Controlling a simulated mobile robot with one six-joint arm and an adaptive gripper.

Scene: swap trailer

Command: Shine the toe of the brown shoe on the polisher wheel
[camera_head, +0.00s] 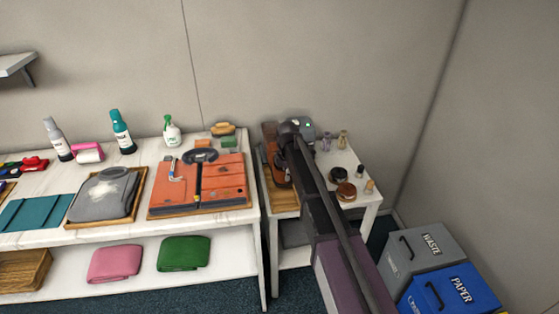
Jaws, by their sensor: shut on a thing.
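My arm reaches over the small white side table (330,205), and its links cover much of the tabletop. My gripper (280,168) is small and dark here, at the table's left side, shut on a brown thing that appears to be the brown shoe (279,178). The fingertips and the shoe's toe are hard to make out. An orange-brown upright piece (268,133) shows just behind. A rounded grey-green body (305,127), possibly the polisher, stands at the table's back, partly behind my arm. Its wheel is not clearly visible, and I cannot tell whether the shoe touches it.
Small bottles (343,139) and round tins (346,190) stand on the table's right. A long white table (110,225) on the left holds an orange garment on a board (222,180) and spray bottles (122,131). Grey waste (420,250) and blue paper (450,290) bins stand at lower right.

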